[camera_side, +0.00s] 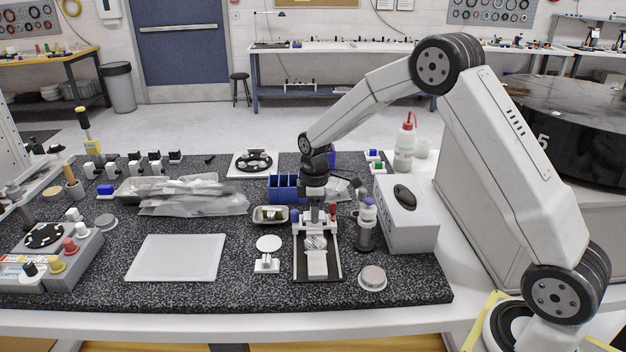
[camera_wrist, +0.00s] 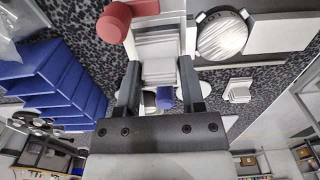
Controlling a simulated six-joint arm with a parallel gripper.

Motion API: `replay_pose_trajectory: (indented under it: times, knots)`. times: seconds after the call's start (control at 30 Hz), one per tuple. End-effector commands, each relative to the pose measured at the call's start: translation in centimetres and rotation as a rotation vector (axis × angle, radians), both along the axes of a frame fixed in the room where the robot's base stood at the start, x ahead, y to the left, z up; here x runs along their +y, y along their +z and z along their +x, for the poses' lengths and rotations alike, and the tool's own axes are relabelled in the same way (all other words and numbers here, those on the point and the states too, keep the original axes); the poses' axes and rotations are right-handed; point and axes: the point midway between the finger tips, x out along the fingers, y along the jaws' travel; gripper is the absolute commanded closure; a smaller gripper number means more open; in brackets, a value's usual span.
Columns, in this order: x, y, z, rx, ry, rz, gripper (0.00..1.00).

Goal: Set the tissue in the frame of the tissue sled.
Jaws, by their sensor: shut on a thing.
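The tissue sled (camera_side: 298,270) is a dark base with pale side rails, below my gripper in the side view. My gripper (camera_side: 315,226) points down over its rear part. In the wrist view my gripper (camera_wrist: 160,83) has its two dark fingers on either side of a white, layered piece, which I take to be the tissue (camera_wrist: 158,70). It is shut on this piece. A striped pale patch and a white block (camera_side: 316,264) show within the sled in the side view. I cannot tell whether the tissue touches the frame, as the gripper partly hides the spot.
Blue bins (camera_side: 285,188) stand behind and left of the sled. A small metal dish (camera_side: 270,215) and a white disc (camera_side: 269,243) lie left. A bottle stand (camera_side: 365,235), a tissue box (camera_side: 408,228) and a round lidded dish (camera_side: 372,278) are close on the right.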

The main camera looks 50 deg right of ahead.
Motion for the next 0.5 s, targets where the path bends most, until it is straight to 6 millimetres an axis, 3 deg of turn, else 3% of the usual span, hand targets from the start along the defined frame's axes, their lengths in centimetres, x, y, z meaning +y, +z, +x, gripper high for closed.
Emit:
replay_pose_trajectory:
  times: [0.5]
  knots:
    - [0.01, -0.4, -0.01, 0.0, 0.0, 0.0, 1.0]
